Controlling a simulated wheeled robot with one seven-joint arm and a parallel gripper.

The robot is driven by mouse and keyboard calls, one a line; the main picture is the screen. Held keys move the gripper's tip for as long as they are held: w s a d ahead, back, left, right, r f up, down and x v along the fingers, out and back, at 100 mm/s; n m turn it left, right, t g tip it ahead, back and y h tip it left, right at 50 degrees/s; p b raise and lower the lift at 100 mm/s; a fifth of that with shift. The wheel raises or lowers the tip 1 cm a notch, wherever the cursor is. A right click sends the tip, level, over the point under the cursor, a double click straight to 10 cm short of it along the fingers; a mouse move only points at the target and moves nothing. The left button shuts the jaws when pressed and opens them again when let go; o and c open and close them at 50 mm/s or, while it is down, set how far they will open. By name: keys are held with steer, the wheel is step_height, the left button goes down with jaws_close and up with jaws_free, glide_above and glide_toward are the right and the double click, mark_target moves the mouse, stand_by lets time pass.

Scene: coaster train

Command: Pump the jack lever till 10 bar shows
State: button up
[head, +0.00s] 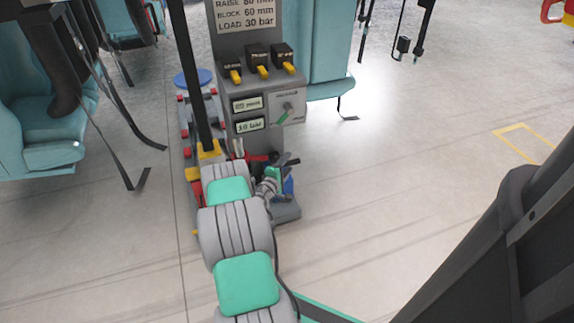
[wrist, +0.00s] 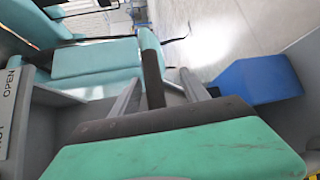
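The grey jack unit (head: 243,90) stands upright in the head view. Its lower display (head: 251,124) appears to read 10 bar. The upper display (head: 247,104) shows a mm figure too small to read surely. My gripper (head: 284,163) is low at the unit's front right. In the wrist view my gripper (wrist: 162,76) has its two grey fingers apart. A dark upright bar (wrist: 152,72) shows between them, with gaps visible on both sides. I cannot tell whether this bar is the jack lever. My arm hides much of the unit's base.
Three yellow-tipped switches (head: 262,70) sit below a plate (head: 245,14) reading LOAD 30 bar. A blue block (wrist: 258,78) is right of my gripper. Teal seats (head: 55,150) with hanging straps stand left. Floor at right is clear.

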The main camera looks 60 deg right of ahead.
steer(key=shift+o, duration=0.4)
steer(key=shift+a+r, duration=0.1)
steer(key=shift+a, duration=0.05)
steer(key=a+p, duration=0.2)
steer(key=a, duration=0.5)
steer(key=shift+a+r, duration=0.25)
steer(key=shift+r, duration=0.15)
steer(key=shift+s, duration=0.1)
stand_by(1.0)
